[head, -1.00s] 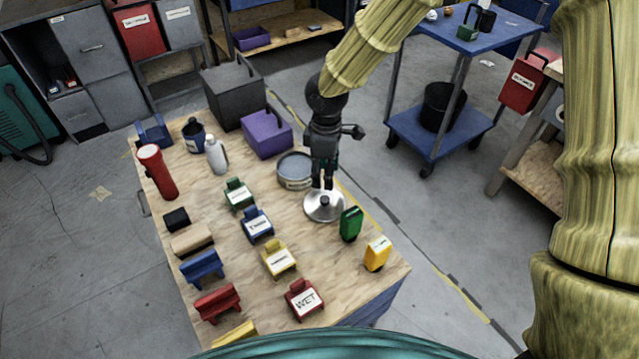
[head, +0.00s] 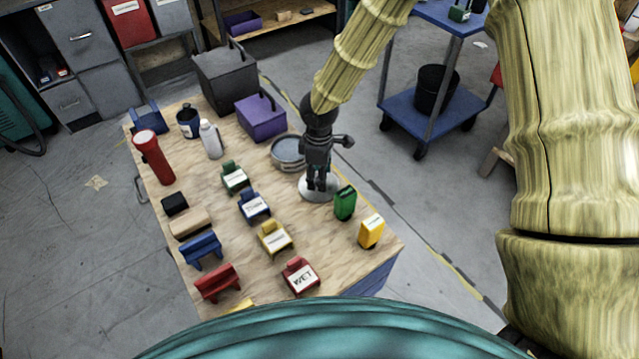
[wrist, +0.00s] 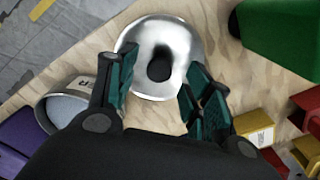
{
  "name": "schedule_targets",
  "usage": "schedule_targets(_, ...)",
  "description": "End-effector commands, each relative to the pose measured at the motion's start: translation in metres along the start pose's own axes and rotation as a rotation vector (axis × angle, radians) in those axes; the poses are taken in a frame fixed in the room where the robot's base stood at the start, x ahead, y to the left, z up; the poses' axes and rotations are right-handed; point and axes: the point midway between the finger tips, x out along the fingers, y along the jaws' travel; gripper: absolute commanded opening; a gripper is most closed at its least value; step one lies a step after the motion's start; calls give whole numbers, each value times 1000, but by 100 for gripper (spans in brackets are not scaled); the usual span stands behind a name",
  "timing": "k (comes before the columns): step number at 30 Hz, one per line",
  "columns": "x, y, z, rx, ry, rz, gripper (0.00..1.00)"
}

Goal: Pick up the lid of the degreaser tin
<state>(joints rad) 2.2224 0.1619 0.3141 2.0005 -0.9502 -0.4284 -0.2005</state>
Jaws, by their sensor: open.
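The lid is a round silver disc (wrist: 178,38) with a dark knob (wrist: 160,66) in its middle. It lies flat on the wooden table top, and in the head view the lid (head: 308,192) is partly hidden under my gripper. My gripper (wrist: 158,92) is open, with its two teal fingers reaching over the near part of the lid, one on each side of the knob. No contact with the knob shows. The open grey tin (head: 287,153) stands beside the lid; its rim and part of its lettering show at the left in the wrist view (wrist: 62,112).
A green container (head: 345,203) and a yellow one (head: 371,231) stand close to the lid. A purple box (head: 262,118) and dark grey box (head: 224,75) stand behind the tin. Several labelled small blocks fill the table's middle. A blue cart (head: 398,118) stands beyond.

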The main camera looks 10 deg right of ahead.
Motion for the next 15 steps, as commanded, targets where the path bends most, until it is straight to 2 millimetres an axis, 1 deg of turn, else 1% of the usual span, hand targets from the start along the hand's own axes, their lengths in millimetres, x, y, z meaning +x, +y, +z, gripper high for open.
schedule_targets(1, 6, 0, 0, 0, -2, -2, 51)
schedule_targets(6, 17, 0, 0, 0, -1, 1, 51)
schedule_targets(14, 19, 0, 0, 0, 0, 2, 51)
schedule_targets(15, 19, 0, 0, 0, 0, 2, 45)
